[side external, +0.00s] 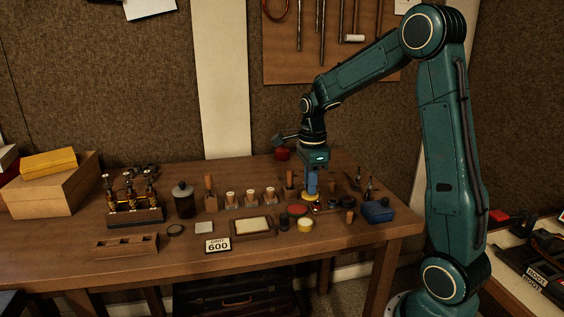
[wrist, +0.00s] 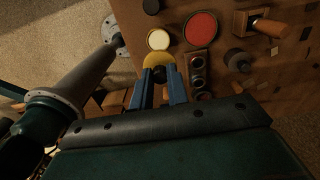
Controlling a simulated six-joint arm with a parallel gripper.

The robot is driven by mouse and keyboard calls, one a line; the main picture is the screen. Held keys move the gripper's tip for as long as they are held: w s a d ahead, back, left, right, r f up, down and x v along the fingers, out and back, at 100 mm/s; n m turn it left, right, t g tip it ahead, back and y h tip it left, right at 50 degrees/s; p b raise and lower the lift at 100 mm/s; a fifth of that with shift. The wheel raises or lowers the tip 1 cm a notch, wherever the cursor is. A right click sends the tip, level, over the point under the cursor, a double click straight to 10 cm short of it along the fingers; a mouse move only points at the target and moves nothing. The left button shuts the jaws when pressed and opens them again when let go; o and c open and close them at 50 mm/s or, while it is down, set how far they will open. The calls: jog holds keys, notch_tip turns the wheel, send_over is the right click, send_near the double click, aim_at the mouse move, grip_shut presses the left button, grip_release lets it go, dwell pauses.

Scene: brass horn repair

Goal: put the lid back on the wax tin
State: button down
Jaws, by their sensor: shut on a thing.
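My gripper (side external: 312,193) points down over the right part of the bench. In the wrist view its two blue fingers (wrist: 160,76) are shut on the dark knob of the yellow lid (wrist: 156,59). The lid is partly hidden by the knob and fingers. The wax tin (side external: 304,225) is a short round yellow tin with a pale cream top, standing uncovered near the bench front. It shows in the wrist view (wrist: 158,39) just beyond the lid. In the side view the gripper is behind and slightly right of the tin.
A red disc (side external: 298,209) lies close behind the tin, also in the wrist view (wrist: 201,27). A dark holder with round openings (wrist: 197,68) is beside the lid.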

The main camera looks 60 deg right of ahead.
jog(key=shift+w+a+f, duration=0.15)
jog(key=shift+a+f, duration=0.1)
jog(key=shift+f, duration=0.2)
jog(key=shift+w+a+f, duration=0.15)
jog(key=shift+a+f, duration=0.05)
jog(key=shift+f, duration=0.2)
jog(key=shift+f, duration=0.25)
jog(key=shift+f, duration=2.9)
jog(key=shift+f, duration=0.2)
jog(key=c, duration=0.8)
grip_release()
jog(key=shift+r, duration=0.2)
jog(key=shift+r, duration=3.3)
